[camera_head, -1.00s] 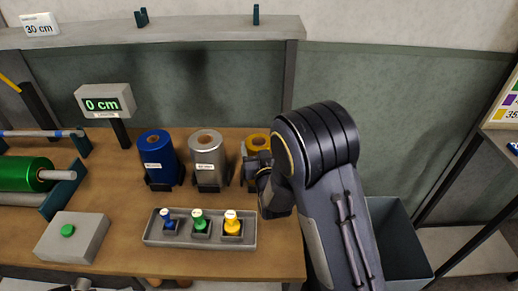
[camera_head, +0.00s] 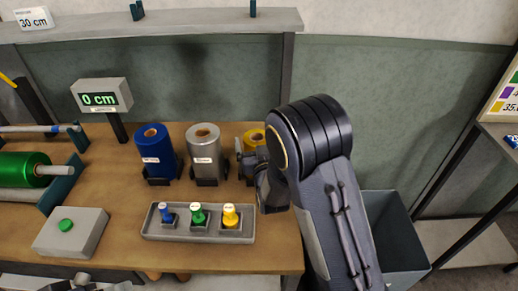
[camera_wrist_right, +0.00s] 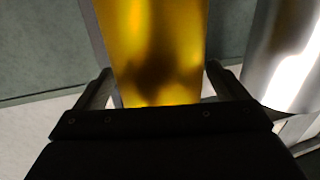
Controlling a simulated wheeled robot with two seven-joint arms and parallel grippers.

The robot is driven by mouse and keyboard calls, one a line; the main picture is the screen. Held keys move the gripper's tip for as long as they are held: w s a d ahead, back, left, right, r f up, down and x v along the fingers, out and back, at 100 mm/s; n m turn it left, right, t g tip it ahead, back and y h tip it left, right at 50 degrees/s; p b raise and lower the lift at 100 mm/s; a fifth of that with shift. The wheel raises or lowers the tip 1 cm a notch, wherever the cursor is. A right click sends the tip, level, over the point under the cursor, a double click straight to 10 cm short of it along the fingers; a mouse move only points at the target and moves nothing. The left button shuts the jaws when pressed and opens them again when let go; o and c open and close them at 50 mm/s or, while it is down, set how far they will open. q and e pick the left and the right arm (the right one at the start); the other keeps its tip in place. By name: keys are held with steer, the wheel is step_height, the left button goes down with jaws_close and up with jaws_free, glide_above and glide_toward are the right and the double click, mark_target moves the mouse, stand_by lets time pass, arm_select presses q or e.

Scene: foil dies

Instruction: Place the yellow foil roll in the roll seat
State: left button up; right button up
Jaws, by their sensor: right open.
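The yellow foil roll (camera_head: 254,137) stands upright at the right end of a row of rolls, partly hidden by my right arm. My right gripper (camera_head: 246,160) is open at it. In the right wrist view the yellow roll (camera_wrist_right: 152,50) lies between the two spread fingers of the gripper (camera_wrist_right: 160,85); I cannot tell if they touch it. A green roll (camera_head: 22,169) lies horizontally by a teal bracket (camera_head: 60,187) at the left, seemingly the roll seat. Part of my left gripper (camera_head: 82,284) shows at the bottom edge, its fingers unclear.
A silver roll (camera_head: 205,155) and a blue roll (camera_head: 155,153) stand left of the yellow one. A grey tray (camera_head: 180,235) with small blue, green and yellow pieces lies in front. A button box (camera_head: 70,232) and a "0 cm" display (camera_head: 100,97) are leftward. A grey bin (camera_head: 400,240) stands right.

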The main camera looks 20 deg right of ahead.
steer(key=s+d+r+g+y+b, duration=0.1)
steer(key=s+g, duration=0.5)
steer(key=s, duration=1.2)
steer(key=s+d+g+y+b, duration=0.1)
steer(key=s+g+y, duration=0.3)
steer(key=s, duration=1.3)
steer(key=shift+s+d+r+m+g+b, duration=0.35)
steer(key=shift+d+g, duration=0.4)
steer(key=shift+g, duration=0.45)
